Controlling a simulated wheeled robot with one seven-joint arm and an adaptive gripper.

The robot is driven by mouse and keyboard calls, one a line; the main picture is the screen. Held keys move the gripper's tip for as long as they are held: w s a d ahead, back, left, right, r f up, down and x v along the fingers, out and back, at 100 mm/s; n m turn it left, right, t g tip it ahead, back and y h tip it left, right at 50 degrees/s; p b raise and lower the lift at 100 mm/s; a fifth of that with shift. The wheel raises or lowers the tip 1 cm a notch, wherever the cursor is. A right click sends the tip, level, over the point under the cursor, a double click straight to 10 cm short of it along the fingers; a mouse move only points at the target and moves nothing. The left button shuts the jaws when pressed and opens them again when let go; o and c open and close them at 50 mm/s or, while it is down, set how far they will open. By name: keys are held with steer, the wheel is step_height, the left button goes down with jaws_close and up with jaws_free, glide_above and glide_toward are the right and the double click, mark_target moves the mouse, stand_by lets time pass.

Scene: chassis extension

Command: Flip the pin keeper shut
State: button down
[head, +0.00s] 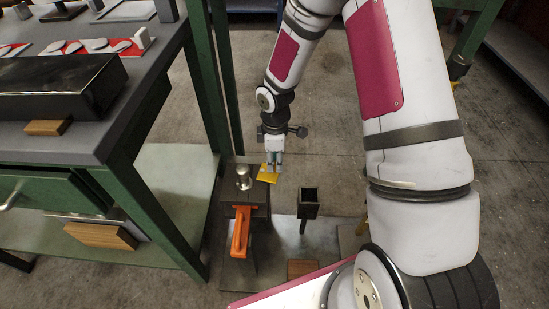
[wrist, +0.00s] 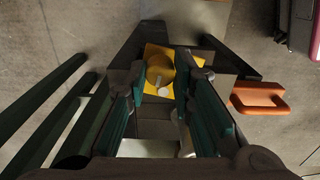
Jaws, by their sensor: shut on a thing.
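The pin keeper seems to be the yellow flap (head: 267,174) beside a metal pin (head: 243,177) on a dark chassis block (head: 246,197). My gripper (head: 271,163) reaches down to the yellow flap and is shut on it. In the wrist view the yellow flap (wrist: 152,53) shows between the fingers of my gripper (wrist: 160,78), with a rounded yellow part in front of it. The fingers hide part of the flap, so its exact angle is hard to tell. An orange handle (head: 240,231) sits on the near side of the block; it also shows in the wrist view (wrist: 258,97).
A green-framed bench (head: 130,140) stands close on the left, with a black box (head: 60,85) on top and a lower shelf. A dark square socket post (head: 308,204) stands right of the block. Open concrete floor lies behind and to the right.

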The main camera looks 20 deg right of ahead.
mark_target(266, 180)
steer(key=m, duration=0.2)
steer(key=s+m, duration=0.1)
steer(key=shift+s+a+m, duration=0.1)
steer(key=shift+a+m, duration=0.2)
steer(key=shift+m, duration=0.1)
steer(key=m, duration=0.1)
steer(key=s+m, duration=0.1)
steer(key=m, duration=0.1)
steer(key=shift+a+m, duration=0.3)
steer(key=shift+a, duration=0.1)
steer(key=m, duration=0.1)
steer(key=a+m, duration=0.1)
steer(key=m, duration=0.2)
steer(key=shift+s+a+p, duration=0.15)
steer(key=shift+s+p, duration=0.15)
steer(key=shift+a+m+p, duration=0.15)
steer(key=shift+a+m, duration=0.15)
steer(key=shift+m, duration=0.7)
steer(key=shift+a+m+p, duration=0.15)
steer(key=shift+a+m, duration=0.1)
steer(key=shift+m, duration=0.75)
steer(key=shift+a, duration=0.1)
steer(key=c, duration=1.4)
jaws_free()
steer(key=shift+r, duration=0.1)
